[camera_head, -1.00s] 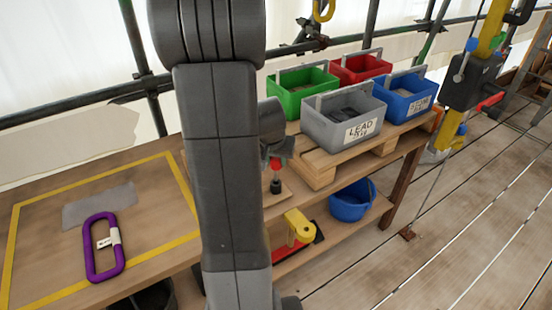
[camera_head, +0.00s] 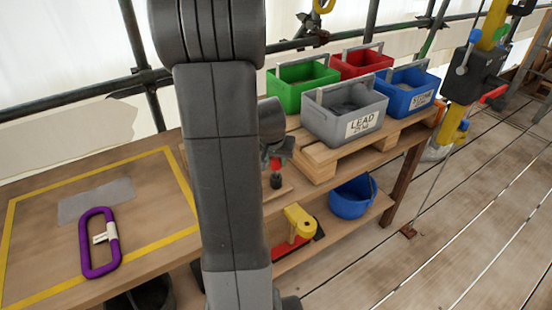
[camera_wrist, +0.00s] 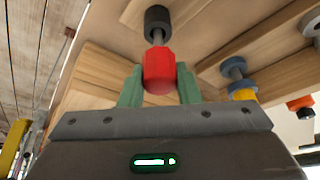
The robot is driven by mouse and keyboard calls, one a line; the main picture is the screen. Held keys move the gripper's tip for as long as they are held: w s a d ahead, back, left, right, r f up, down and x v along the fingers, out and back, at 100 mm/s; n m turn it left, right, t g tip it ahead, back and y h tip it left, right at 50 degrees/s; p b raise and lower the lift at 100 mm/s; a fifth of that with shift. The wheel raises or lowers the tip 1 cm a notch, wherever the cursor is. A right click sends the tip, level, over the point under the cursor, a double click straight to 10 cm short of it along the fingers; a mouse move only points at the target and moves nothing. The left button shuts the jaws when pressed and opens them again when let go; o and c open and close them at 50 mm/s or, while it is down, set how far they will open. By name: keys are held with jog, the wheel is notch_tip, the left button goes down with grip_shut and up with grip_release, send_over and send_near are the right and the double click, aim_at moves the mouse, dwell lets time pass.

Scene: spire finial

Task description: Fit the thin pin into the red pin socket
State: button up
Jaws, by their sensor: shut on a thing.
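My gripper (camera_wrist: 159,78) has its green fingers shut on the red head of a pin-like piece (camera_wrist: 158,68). Beyond the red head, a short grey shaft runs to a black cylindrical end (camera_wrist: 157,20). In the head view, the red piece (camera_head: 276,163) hangs below my gripper (camera_head: 277,152), with its black end (camera_head: 276,181) down, close above or on a wooden board on the bench. I cannot tell whether the black end touches the board. My arm covers part of the bench to the left. I cannot pick out a separate red socket.
Green (camera_head: 290,83), red (camera_head: 365,64), grey (camera_head: 342,122) and blue (camera_head: 405,100) bins stand on a pallet to the right. A purple loop (camera_head: 85,245) lies inside a yellow outline at left. The wrist view shows a blue-grey spool-like piece (camera_wrist: 237,85) and an orange piece (camera_wrist: 300,103).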

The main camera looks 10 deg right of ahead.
jog(key=shift+f+b, duration=0.9)
jog(key=shift+f, duration=0.15)
jog(key=o, duration=1.1)
jog(key=shift+r, duration=0.1)
jog(key=shift+c, duration=0.2)
jog(key=shift+r, duration=0.1)
jog(key=p+v, duration=0.1)
jog(key=v, duration=1.2)
jog(key=shift+r, duration=0.3)
jog(key=shift+f, duration=0.1)
